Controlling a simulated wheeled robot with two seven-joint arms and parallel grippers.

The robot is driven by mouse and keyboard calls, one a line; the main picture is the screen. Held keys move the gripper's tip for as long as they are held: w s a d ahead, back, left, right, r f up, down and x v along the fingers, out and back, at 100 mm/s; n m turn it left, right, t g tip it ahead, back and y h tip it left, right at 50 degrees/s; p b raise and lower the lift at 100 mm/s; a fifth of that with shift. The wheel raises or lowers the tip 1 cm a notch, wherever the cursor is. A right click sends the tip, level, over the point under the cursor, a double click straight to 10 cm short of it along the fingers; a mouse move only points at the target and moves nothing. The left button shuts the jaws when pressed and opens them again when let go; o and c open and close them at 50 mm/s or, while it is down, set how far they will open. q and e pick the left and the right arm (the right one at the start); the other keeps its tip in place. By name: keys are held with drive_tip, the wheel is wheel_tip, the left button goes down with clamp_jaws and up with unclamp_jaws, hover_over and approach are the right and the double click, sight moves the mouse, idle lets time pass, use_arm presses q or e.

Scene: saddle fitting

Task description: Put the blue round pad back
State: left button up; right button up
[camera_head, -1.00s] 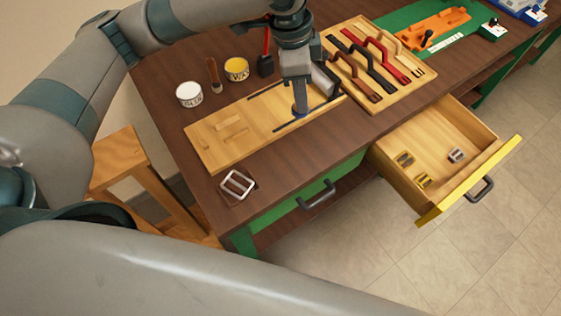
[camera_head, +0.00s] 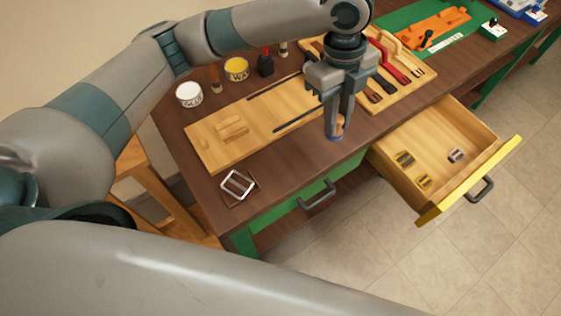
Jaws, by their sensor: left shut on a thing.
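My left gripper (camera_head: 334,130) points down over the front part of the brown bench, just right of the light wooden board. It is shut on the blue round pad (camera_head: 335,137), which shows as a small blue rim at the fingertips. The fingers hide most of the pad. I cannot tell whether the pad touches the bench top or hangs a little above it. My right gripper is not in view.
The light wooden board (camera_head: 205,148) carries two dark strips and small wooden blocks. A tool tray (camera_head: 398,98) with red and black handles stands behind the gripper. An open drawer (camera_head: 440,140) with several buckles juts out at the right. White (camera_head: 189,94) and yellow (camera_head: 236,69) tins stand at the back.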

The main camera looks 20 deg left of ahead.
use_arm(q)
drive_tip(key=s+a+f+p, duration=0.1)
drive_tip(key=a+f, duration=0.1)
drive_tip(key=a, duration=0.1)
drive_tip(key=s+a+f+p, duration=0.1)
drive_tip(key=s+a+f, duration=0.1)
drive_tip(key=a, duration=0.2)
drive_tip(key=s+a+f+p, duration=0.2)
drive_tip(key=a+f, duration=0.1)
drive_tip(key=shift+a, duration=0.35)
drive_tip(key=shift+f+p, duration=0.6)
drive_tip(key=shift+f, duration=1.4)
drive_tip(key=shift+f, duration=0.15)
